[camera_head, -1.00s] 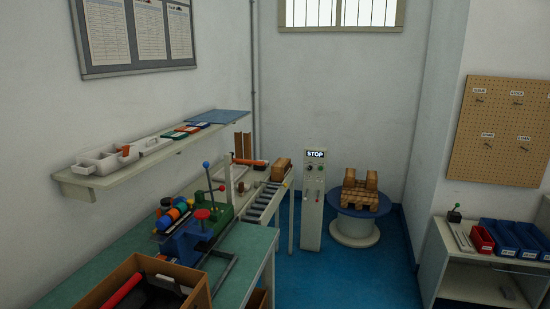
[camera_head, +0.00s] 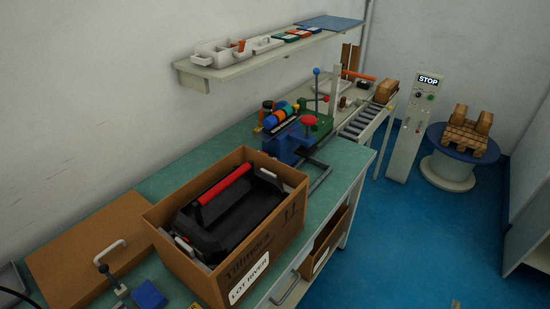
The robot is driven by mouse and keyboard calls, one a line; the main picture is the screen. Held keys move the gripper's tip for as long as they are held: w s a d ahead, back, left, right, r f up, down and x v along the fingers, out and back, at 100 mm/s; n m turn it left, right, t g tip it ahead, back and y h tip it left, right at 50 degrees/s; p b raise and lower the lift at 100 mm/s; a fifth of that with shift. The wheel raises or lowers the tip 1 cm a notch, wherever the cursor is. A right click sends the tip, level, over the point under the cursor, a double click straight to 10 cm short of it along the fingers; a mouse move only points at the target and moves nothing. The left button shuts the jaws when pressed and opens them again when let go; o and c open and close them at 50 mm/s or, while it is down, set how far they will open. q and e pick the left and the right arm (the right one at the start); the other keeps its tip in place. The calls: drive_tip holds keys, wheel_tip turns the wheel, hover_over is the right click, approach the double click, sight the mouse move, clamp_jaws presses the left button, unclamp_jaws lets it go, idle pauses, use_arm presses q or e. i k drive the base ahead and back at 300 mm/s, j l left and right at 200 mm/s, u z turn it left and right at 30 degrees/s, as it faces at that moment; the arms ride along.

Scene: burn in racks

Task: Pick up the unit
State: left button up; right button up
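A black unit (camera_head: 235,212) with a red bar handle (camera_head: 224,184) across its top sits inside an open cardboard box (camera_head: 257,246). The box stands on the green-topped bench (camera_head: 340,157) and has a white label reading "LOT RIVER" on its front. The lower part of the unit is hidden by the box walls. Neither of my grippers shows in the head view.
A brown board (camera_head: 85,245) and a blue block (camera_head: 149,296) lie left of the box. A blue and green fixture (camera_head: 288,146) with coloured rings stands behind it. A shelf (camera_head: 240,68) overhangs the bench at the wall. A roller conveyor (camera_head: 362,122) and STOP post (camera_head: 413,130) are beyond.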

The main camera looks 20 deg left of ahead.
sight(233, 215)
drive_tip(key=l+u, duration=0.3)
drive_tip(key=k+l+u, duration=0.1)
drive_tip(key=l+u, duration=0.2)
drive_tip(key=l, duration=0.2)
drive_tip(key=k+l+u, duration=0.15)
drive_tip(key=l+u, duration=0.15)
drive_tip(key=k+l+u, duration=0.15)
drive_tip(key=l+u, duration=0.15)
drive_tip(key=l, duration=0.2)
